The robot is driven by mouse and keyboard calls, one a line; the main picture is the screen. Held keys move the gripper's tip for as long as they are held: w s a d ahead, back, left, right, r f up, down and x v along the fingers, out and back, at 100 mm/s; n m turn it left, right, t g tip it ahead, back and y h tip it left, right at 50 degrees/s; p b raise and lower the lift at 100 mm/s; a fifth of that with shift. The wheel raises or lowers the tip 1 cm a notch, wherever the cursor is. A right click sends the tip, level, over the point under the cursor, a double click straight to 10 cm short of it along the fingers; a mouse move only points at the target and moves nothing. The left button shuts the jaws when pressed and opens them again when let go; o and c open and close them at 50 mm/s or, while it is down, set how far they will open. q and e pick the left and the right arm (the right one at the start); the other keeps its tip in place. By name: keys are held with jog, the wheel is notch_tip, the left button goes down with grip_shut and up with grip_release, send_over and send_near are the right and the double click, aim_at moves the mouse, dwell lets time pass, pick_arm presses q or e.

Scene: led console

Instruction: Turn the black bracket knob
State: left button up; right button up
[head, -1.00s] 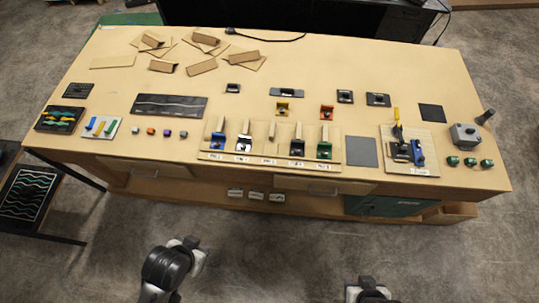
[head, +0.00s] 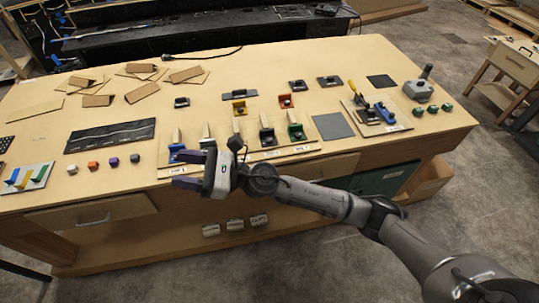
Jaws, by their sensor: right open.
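The black bracket (head: 267,137) stands in the row on the wooden panel (head: 290,150) at the front of the table, between the middle of the row and the green bracket (head: 296,131). A light wooden piece rises behind it; its knob is too small to make out. The blue bracket (head: 177,153) and a white bracket (head: 207,143) are at the row's left. My right gripper (head: 184,170) is open and empty, its fingers pointing left. It is in front of the row's left end, left of the black bracket, and partly covers the panel there. My left gripper is out of view.
Yellow (head: 239,107) and orange (head: 286,101) brackets stand behind the row. A grey plate (head: 333,126) and a board with blue and yellow parts (head: 383,110) lie to its right. Small cubes (head: 113,162) lie to the left. A drawer handle (head: 93,221) projects from the table's front.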

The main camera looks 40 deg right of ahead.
jog(key=w+d+f+n+g+h+b, duration=0.1)
jog(key=w+f+n+g+h+b, duration=0.15)
jog(key=f+n+g+b, duration=0.75)
jog(key=n+t+h+b, duration=0.1)
jog(key=n+h+b, duration=0.7)
jog(key=n+h, duration=0.6)
send_near(270, 140)
jog(key=f, duration=0.2)
jog(key=w+a+f+m+h+b, duration=0.1)
jog(key=f, duration=0.1)
jog(key=w+f+m+h+b, duration=0.1)
jog(key=f, duration=0.1)
jog(key=shift+w+a+f+t, duration=0.1)
jog(key=shift+a+f+t, duration=0.1)
jog(key=shift+f+t, duration=0.15)
jog(key=shift+w+f+b, duration=0.25)
jog(key=shift+f+b, duration=0.05)
jog(key=shift+f, duration=0.3)
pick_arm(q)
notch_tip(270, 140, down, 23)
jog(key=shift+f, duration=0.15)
pick_arm(e)
jog(key=shift+d, duration=0.1)
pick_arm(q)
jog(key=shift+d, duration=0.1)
